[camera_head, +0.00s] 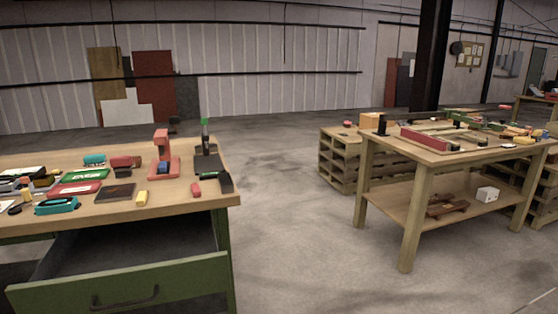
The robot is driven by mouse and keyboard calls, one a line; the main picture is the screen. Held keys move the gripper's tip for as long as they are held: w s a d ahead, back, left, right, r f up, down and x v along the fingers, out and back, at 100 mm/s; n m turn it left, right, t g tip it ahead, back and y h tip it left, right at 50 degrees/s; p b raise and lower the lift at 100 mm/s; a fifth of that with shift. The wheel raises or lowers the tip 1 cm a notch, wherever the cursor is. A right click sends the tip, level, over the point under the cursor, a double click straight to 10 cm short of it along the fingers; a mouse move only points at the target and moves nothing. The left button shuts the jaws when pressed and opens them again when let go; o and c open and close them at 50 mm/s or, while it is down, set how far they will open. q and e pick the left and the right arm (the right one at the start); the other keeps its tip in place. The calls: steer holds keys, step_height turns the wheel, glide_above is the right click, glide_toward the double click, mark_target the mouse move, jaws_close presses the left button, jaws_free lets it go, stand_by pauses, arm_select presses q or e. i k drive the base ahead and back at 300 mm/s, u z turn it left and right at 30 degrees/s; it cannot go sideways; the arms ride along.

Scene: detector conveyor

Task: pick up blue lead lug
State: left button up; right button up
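A small blue piece (163,168) sits at the foot of a red press-like stand (162,143) on the left workbench. It may be the blue lead lug, but it is too small to tell for sure. Teal items also lie on this bench: one near the front (57,205) and one farther back (94,160). Neither of my grippers shows in the head view.
The left workbench (218,187) has an open green drawer (130,285) jutting out in front. A second wooden table (388,141) with a red-sided frame stands at the right, near stacked pallets (338,160). The grey floor between them is clear.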

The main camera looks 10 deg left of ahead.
mark_target(163, 165)
steer(key=z, duration=0.65)
steer(key=i, duration=2.7)
steer(key=u, duration=3.2)
